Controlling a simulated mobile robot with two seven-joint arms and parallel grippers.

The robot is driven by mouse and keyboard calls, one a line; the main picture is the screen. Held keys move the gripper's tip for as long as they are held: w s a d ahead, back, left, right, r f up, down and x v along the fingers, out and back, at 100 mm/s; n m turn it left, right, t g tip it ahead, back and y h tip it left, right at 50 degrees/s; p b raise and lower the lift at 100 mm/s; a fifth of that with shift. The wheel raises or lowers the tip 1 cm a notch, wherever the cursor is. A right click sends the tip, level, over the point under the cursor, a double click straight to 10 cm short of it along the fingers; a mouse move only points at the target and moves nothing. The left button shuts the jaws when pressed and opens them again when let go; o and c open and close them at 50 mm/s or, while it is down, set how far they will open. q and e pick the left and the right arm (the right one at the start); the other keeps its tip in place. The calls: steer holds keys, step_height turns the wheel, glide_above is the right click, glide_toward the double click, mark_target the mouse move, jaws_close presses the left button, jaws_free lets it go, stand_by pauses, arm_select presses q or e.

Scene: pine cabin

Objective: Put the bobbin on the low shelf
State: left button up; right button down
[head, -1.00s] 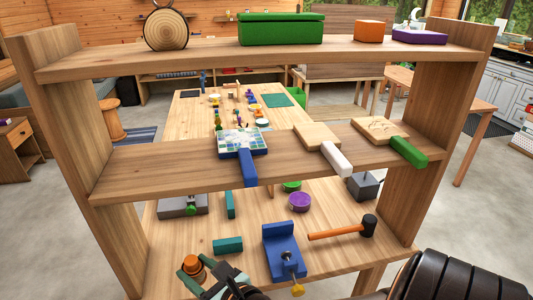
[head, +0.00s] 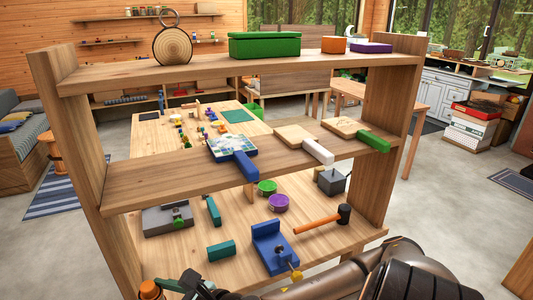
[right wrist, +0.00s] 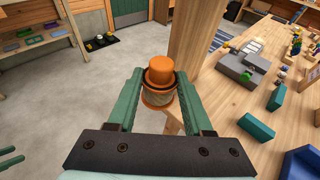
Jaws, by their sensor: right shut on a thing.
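The orange-topped bobbin (head: 151,290) is at the bottom left edge of the head view. In the right wrist view the bobbin (right wrist: 160,82) is upright between the green fingers of my right gripper (right wrist: 158,98), which is shut on it. My right gripper (head: 172,287) is partly cut off in the head view. It is in front of the wooden rack's left post, off the shelves. The lower shelf (head: 150,178) of the rack crosses the middle of the head view. Two green fingers of my left gripper (right wrist: 12,158) show apart at the left edge of the right wrist view.
The lower shelf carries blue-, white- and green-handled boards (head: 300,140) toward its right; its left part is bare. The top shelf (head: 205,65) holds a log disc and boxes. Below are a blue vise (head: 270,247), a hammer (head: 320,222), teal blocks and a grey box.

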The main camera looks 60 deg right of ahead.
steer(key=shift+w+d+r+n+y, duration=0.15)
steer(key=shift+w+d+n+y, duration=0.2)
steer(key=shift+n+y, duration=0.25)
steer(key=d+r+n+g+y+b, duration=0.1)
steer(key=d+r+n+y+b, duration=0.15)
steer(key=d, duration=0.25)
steer(key=m+t+h+b, duration=0.1)
steer(key=m+h+b, duration=0.1)
steer(key=m+h, duration=0.2)
glide_toward(166, 180)
steer(key=shift+n+y, duration=0.25)
steer(key=w+r+p, duration=0.2)
steer(key=w+r, duration=0.1)
steer(key=w+a+r+p, duration=0.1)
steer(key=w, duration=0.1)
steer(key=shift+r, duration=0.4)
steer(key=shift+w+a, duration=0.2)
steer(key=shift+w, duration=0.95)
steer(key=shift+w+a+b, duration=0.2)
steer(key=shift+w+b, duration=0.1)
steer(key=shift+w, duration=0.7)
